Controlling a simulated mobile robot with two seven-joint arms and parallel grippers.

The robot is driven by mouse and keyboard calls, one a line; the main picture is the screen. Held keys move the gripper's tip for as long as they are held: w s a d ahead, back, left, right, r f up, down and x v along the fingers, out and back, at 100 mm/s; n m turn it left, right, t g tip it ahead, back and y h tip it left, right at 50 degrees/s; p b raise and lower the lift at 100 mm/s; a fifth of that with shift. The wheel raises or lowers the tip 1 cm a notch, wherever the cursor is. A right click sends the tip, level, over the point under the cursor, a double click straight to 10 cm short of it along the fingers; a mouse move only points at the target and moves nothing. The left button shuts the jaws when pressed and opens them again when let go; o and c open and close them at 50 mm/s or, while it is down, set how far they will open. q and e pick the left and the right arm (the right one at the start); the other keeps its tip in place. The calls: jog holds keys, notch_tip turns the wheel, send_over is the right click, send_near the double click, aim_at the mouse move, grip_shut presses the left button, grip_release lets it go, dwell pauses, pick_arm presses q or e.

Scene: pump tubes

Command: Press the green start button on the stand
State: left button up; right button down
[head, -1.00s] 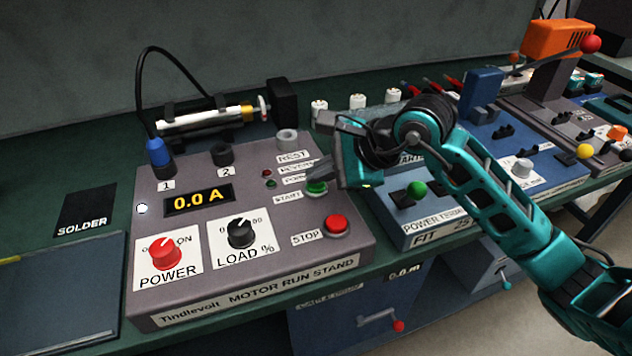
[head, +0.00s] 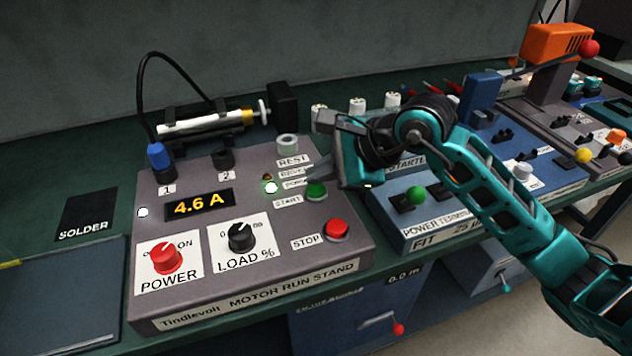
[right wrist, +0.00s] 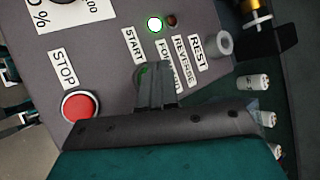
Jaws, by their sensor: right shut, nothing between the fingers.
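The grey motor run stand (head: 205,278) sits on the bench, its display (head: 198,204) reading 4.6 A. The green start button (head: 316,190) is beside the START label, above the red stop button (head: 337,229). My right gripper (head: 318,172) is shut and empty, its tips at the green button. In the right wrist view the fingers (right wrist: 153,88) cover most of the green button (right wrist: 146,72), so I cannot tell whether they touch it. A lamp (head: 271,187) next to the labels glows bright. My left gripper is not in view.
A red power knob (head: 166,257) and a black load knob (head: 241,236) are on the stand's front. A motor (head: 210,122) with a cable lies behind it. A blue power terminal box (head: 430,215) stands close on the right, under my right arm.

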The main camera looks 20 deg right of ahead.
aim_at(321, 190)
jog(key=shift+r, duration=0.35)
jog(key=shift+r+p, duration=1.6)
jog(key=shift+r, duration=0.9)
